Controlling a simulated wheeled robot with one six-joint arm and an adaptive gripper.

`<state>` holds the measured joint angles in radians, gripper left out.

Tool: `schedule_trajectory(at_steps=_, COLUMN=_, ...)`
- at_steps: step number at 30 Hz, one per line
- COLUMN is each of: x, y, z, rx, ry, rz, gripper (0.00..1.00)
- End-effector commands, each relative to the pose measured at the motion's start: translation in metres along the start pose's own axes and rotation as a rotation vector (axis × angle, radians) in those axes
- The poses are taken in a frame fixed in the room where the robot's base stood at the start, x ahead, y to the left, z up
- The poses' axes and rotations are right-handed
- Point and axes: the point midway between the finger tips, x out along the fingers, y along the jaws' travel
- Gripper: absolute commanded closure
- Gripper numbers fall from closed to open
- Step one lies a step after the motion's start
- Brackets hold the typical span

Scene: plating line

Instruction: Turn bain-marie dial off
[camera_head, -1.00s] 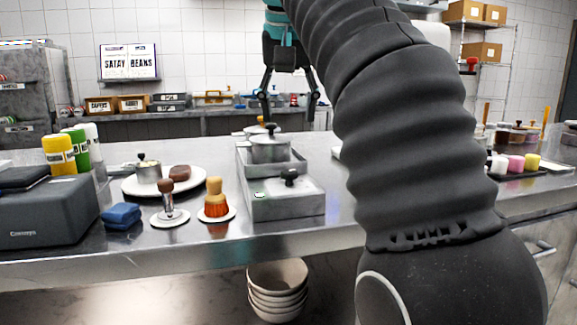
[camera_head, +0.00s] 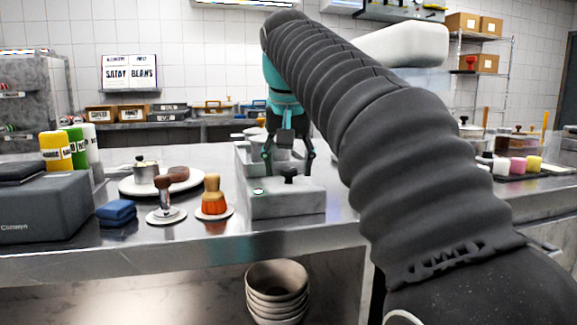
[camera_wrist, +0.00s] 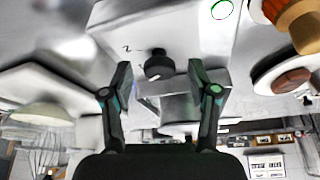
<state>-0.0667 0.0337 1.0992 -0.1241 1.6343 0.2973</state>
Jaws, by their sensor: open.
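The bain-marie (camera_head: 290,203) is a low grey metal box on the steel counter. Its black dial (camera_head: 289,176) stands on the top of its front part, left of a round green-lit mark (camera_wrist: 222,9) in the wrist view. The dial (camera_wrist: 159,65) also shows in the wrist view, between and beyond my fingertips. My gripper (camera_head: 288,156) is open and empty, pointing down above the bain-marie just behind the dial. In the wrist view my gripper (camera_wrist: 160,80) has a finger on each side of the dial, apart from it. A metal pot on the bain-marie is partly hidden behind my fingers.
Stacked bowls (camera_head: 277,290) sit below the counter.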

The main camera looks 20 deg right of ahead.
Motion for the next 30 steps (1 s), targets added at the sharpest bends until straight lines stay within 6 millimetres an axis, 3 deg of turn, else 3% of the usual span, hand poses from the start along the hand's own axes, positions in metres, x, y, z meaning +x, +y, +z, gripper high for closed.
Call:
schedule_trajectory(at_steps=5, x=-0.0002, y=0.0, z=0.0, rx=0.0, ry=0.0, rz=0.0, gripper=0.4)
schedule_trajectory(at_steps=13, x=-0.0002, y=-0.0001, z=0.0001, rx=0.0, ry=0.0, rz=0.0, gripper=1.0)
schedule_trajectory(at_steps=23, x=-0.0011, y=0.0004, z=-0.0001, rx=-0.032, ry=-0.002, rz=-0.014, gripper=1.0)
schedule_trajectory(at_steps=30, x=-0.0026, y=0.0021, z=-0.0006, rx=-0.153, ry=-0.003, rz=-0.065, gripper=1.0)
